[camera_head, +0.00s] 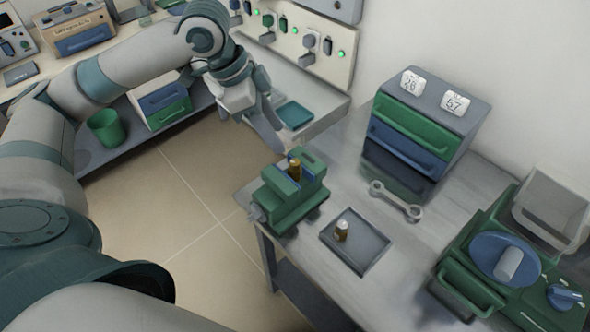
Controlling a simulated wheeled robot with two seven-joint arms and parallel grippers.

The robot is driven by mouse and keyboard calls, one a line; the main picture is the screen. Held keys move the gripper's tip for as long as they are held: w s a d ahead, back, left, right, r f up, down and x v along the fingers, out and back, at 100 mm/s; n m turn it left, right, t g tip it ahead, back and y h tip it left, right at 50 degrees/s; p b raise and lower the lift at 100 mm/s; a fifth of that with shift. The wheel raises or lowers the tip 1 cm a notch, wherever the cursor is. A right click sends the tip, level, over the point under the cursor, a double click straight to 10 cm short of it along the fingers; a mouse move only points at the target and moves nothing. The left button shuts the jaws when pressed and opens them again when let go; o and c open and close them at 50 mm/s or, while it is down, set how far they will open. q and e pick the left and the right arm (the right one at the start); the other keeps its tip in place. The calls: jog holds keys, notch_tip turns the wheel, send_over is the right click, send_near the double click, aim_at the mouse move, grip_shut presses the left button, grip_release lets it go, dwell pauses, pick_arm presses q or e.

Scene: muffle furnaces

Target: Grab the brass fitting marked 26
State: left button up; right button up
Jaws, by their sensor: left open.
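One brass fitting (295,169) stands upright in the jaws of a green vise (291,203) at the table's left corner. Another brass fitting (341,232), with a pale top, stands on a dark grey tray (372,258) in front. I cannot read a number on either fitting. Cards marked 26 (411,82) and 57 (455,102) are on top of a drawer cabinet. My left gripper (258,126) is open and empty, above and to the left of the vise, apart from both fittings. My right gripper is not in view.
The green and blue drawer cabinet (418,128) stands at the back of the grey table. A wrench (396,201) lies before it. A green machine with a blue disc (505,258) fills the right. A green cup (105,127) stands on the left shelf.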

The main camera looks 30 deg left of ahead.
aim_at(294, 162)
pick_arm(q)
jog(key=x, duration=0.4)
jog(key=shift+w+d+f, duration=0.1)
jog(key=shift+f, duration=0.05)
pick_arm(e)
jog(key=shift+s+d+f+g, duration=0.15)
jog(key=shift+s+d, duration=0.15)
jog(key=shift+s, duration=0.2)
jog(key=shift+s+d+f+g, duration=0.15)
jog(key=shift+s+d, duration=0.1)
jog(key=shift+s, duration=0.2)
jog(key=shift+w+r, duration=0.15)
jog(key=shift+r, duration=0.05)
pick_arm(q)
jog(key=shift+d+f+p, duration=0.25)
jog(key=shift+f+p, duration=0.2)
jog(key=shift+f, duration=0.15)
jog(key=x, duration=0.4)
jog(key=shift+p, duration=0.35)
grip_shut()
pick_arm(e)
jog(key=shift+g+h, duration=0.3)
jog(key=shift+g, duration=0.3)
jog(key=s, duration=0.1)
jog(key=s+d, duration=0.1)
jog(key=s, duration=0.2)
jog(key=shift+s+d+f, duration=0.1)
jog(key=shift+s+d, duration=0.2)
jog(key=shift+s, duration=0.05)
